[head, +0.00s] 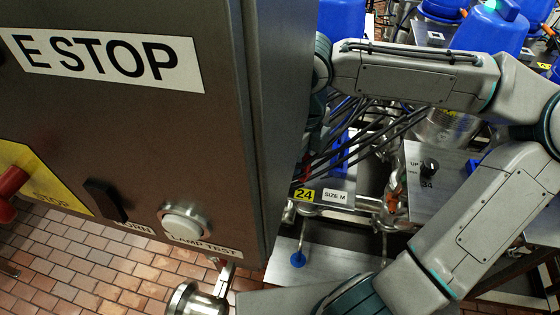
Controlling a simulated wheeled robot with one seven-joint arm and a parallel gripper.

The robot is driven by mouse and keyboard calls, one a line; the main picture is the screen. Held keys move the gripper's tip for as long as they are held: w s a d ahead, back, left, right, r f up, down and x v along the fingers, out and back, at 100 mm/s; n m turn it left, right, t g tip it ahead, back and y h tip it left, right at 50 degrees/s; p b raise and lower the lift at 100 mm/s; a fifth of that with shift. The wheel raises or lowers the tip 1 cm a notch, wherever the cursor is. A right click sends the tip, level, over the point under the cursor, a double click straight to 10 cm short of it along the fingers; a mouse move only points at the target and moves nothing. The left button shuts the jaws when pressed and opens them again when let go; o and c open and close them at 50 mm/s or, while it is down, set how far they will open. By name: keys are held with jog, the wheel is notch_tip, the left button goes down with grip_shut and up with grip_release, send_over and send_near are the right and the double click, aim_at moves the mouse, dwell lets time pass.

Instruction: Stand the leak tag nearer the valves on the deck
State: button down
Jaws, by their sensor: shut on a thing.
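My gripper is not in view. My arm reaches up from the bottom, bends at the right, and runs left behind the cabinet, so its end and anything held there are hidden. A small blue round piece (298,259) with a thin stem above it shows at a pale metal deck (320,262) at the lower middle; I cannot tell if it is a leak tag. No other tag can be made out.
A steel cabinet (140,130) with E STOP and LAMP TEST labels fills the left and blocks the view. Dark cables (372,125), pipes and labels 24 (304,194) and SIZE M (335,197) are in the middle. A metal box (432,185) with a knob stands right.

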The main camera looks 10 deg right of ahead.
jog(key=a, duration=0.1)
jog(key=w+a, duration=0.1)
jog(key=a, duration=0.1)
jog(key=shift+w+a, duration=0.15)
jog(key=shift+a, duration=0.05)
jog(key=shift+f+p, duration=0.5)
jog(key=shift+f, duration=1.25)
jog(key=shift+f, duration=0.1)
jog(key=c, duration=1.4)
grip_release()
notch_tip(320, 180, up, 8)
jog(key=shift+f+b, duration=0.15)
jog(key=shift+b, duration=0.25)
